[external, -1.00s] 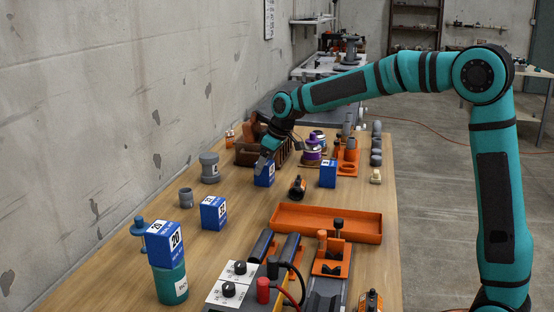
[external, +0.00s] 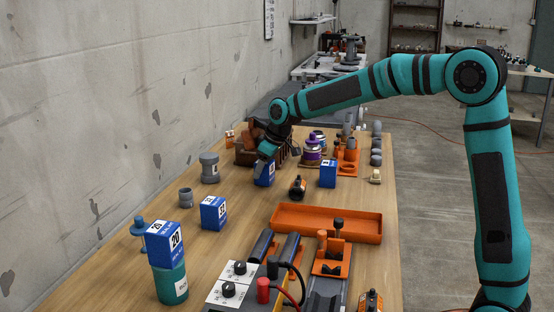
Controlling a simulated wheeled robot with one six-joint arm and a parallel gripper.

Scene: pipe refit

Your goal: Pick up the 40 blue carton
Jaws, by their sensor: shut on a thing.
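A blue carton (external: 264,178) with a white label stands toward the far left of the wooden bench; its number is too small to read for sure. My gripper (external: 265,164) points down at its top and is shut on it. The fingertips are small and partly hidden by the wrist. I cannot tell any gap between the carton and the bench. Another blue carton (external: 328,176) stands to the right, and one more blue carton (external: 213,215) stands nearer. A blue carton marked 20 (external: 165,246) sits on a teal can (external: 171,286).
An orange tray (external: 327,234) lies in front. Grey pipe fittings (external: 209,168) are to the left, a brown rack (external: 246,152) behind. Bare wood (external: 250,245) lies left of the tray.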

